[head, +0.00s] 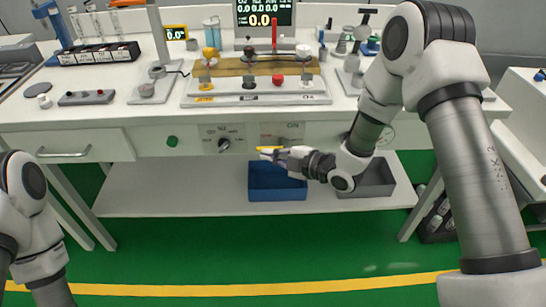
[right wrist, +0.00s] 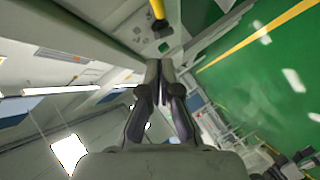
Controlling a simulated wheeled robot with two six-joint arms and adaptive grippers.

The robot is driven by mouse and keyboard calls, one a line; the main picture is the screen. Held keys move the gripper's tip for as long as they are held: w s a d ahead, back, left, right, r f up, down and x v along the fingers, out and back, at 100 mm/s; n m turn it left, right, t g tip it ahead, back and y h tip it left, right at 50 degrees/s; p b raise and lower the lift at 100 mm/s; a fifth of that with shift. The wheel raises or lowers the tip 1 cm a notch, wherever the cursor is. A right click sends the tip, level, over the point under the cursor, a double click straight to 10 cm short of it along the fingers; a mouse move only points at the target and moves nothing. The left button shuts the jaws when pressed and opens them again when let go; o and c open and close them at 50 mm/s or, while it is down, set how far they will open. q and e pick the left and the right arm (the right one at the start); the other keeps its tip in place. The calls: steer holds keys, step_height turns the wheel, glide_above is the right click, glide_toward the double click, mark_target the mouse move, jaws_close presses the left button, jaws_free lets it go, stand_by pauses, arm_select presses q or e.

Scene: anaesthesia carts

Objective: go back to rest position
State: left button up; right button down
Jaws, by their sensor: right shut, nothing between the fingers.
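My right gripper (head: 275,153) is in front of the bench, at the height of its front panel and above the blue bin in the picture. Its fingers point left. In the right wrist view the two fingers of the right gripper (right wrist: 160,68) are together, with nothing seen between them. A small yellow piece (head: 268,149) shows at the fingertips in the head view; I cannot tell what it is. My left arm (head: 28,215) hangs at the lower left, and its gripper is out of the picture.
The bench (head: 140,110) holds a device with knobs (head: 255,99), a black rack (head: 98,54) and a display (head: 265,16). A blue bin (head: 277,195) and a grey bin (head: 372,187) stand on the lower shelf (head: 170,203). The green floor (head: 180,260) in front is clear.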

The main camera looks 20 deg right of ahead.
steer(key=r+v, duration=0.1)
steer(key=v, duration=0.8)
steer(key=s+a+f+m+g+h+p, duration=0.35)
steer(key=s+f+g+p, duration=0.35)
steer(key=s+f+p, duration=0.6)
arm_select(q)
step_height(320, 180, up, 11)
steer(key=b, duration=0.1)
steer(key=shift+w+b, duration=0.4)
arm_select(e)
steer(key=s+d+f+m+g+h, duration=0.1)
steer(key=s+d+m+g+h, duration=0.1)
steer(key=s+m, duration=0.5)
steer(key=s+d+f+m+g+h, duration=0.2)
steer(key=s+d+m+g+h, duration=0.1)
steer(key=s+m, duration=0.4)
steer(key=shift+d+f+m, duration=0.2)
steer(key=shift+d+m, duration=0.25)
steer(key=shift+m, duration=0.7)
